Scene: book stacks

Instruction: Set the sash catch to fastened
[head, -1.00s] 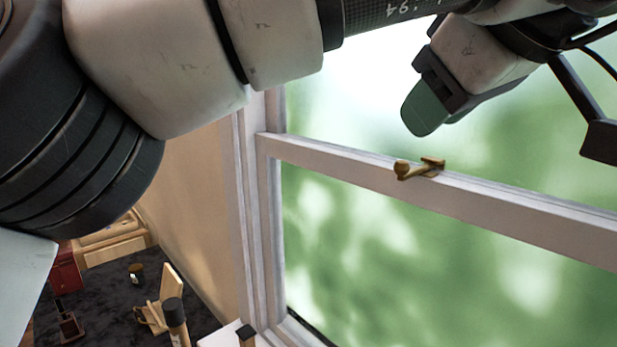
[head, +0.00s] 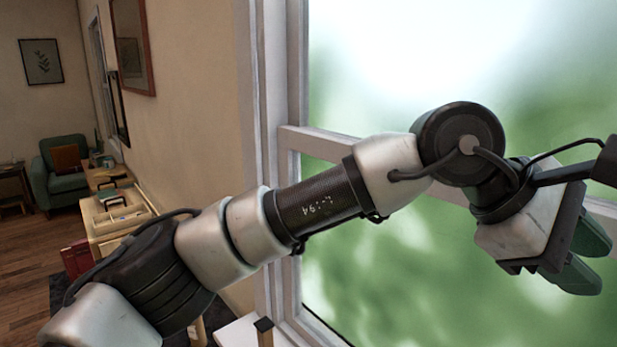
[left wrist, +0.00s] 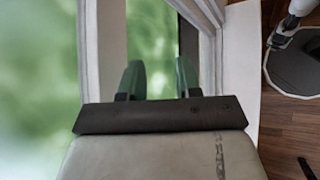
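The sash catch does not show in either current view; my left arm covers a stretch of the window's rail in the head view. The white meeting rail (head: 322,143) runs across the window, with pale green glass above and below. My left gripper (head: 588,258) is at the right of the head view, in front of the lower pane and pointing down to the right. In the left wrist view the two green fingertips (left wrist: 159,78) stand apart with nothing between them. My right gripper is not in view.
The window's white side frame (head: 262,130) stands left of the panes. The wall left of it carries framed pictures (head: 133,45). A wooden cabinet with a tray (head: 118,212) and a green armchair (head: 62,175) are farther back. Wood floor (head: 30,248) lies at left.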

